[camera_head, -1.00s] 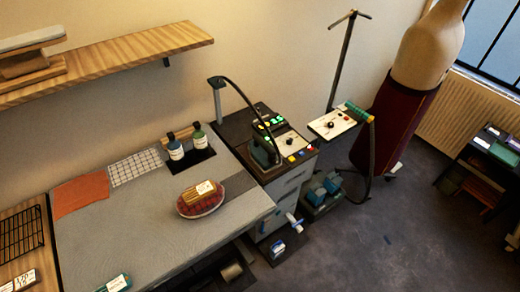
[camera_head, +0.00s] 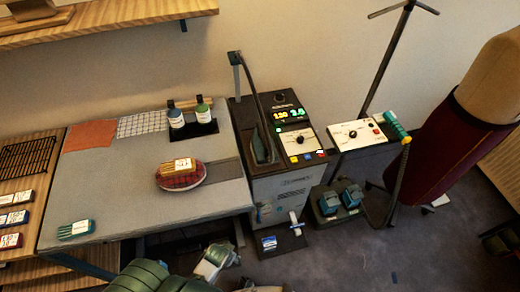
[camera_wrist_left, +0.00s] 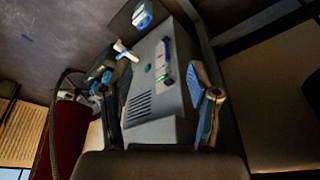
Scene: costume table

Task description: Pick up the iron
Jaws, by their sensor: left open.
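The iron (camera_head: 261,148) is dark and stands on the left part of the steam station (camera_head: 283,160), with a dark hose rising beside it on a grey post. My left gripper (camera_head: 222,255) is at the bottom of the head view, in front of the station and lower than the iron, well apart from it. In the left wrist view the open fingers (camera_wrist_left: 160,108) frame the station's grey cabinet (camera_wrist_left: 160,85) with nothing visible held. I cannot make out the iron in the wrist view. My right gripper is not in view.
A wooden shelf (camera_head: 120,12) hangs at the upper left.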

